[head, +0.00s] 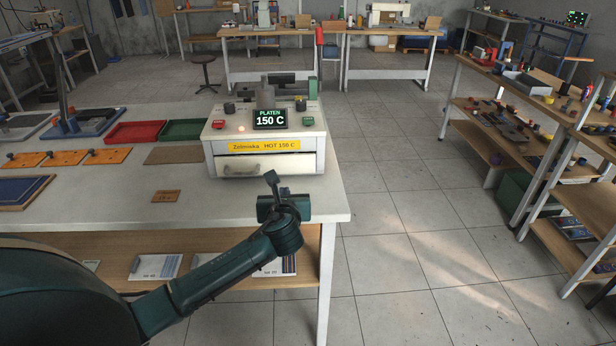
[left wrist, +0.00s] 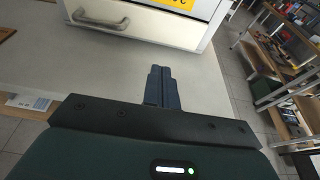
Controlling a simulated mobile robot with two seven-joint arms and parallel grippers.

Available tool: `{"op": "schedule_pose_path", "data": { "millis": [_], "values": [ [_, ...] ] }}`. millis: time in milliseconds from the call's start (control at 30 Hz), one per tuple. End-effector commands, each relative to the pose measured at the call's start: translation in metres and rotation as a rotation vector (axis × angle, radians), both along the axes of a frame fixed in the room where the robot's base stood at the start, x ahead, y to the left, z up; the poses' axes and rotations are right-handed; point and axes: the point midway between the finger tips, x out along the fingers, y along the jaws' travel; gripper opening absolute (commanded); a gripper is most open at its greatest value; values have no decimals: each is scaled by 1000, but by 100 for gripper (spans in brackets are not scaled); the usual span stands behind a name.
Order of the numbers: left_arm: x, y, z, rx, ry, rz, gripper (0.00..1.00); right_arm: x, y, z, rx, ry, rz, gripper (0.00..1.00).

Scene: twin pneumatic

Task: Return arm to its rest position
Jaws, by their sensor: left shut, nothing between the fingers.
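My left arm comes in from the lower left in the head view. My left gripper (head: 272,180) is over the front right part of the white table (head: 230,200), in front of the heat press machine (head: 265,140). In the left wrist view its fingers (left wrist: 161,72) are shut together with nothing between them. The machine's drawer front with its handle (left wrist: 100,17) stands beyond the fingertips, apart from them. My right gripper is not in view.
A red tray (head: 136,132), a green tray (head: 182,129) and orange plates (head: 65,158) lie on the table's left part. A small brown tag (head: 166,196) lies near the front. Shelves (head: 510,130) stand at the right. The floor (head: 400,220) between is clear.

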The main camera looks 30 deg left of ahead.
Motion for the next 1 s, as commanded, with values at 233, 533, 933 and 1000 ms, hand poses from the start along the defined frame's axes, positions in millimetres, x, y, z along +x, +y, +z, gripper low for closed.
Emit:
{"op": "schedule_pose_path", "data": {
  "millis": [233,533,933,1000],
  "values": [
    [-5,-6,-9,-45,-3,-4,0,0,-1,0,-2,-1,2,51],
    [-94,-99,-125,-971,-77,129,0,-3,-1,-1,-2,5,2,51],
    [-249,-186,-180,-2300,-278,1007,0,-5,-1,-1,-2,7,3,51],
    [-261,-189,-180,-2399,-316,1119,0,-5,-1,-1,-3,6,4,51]
  ]
}}
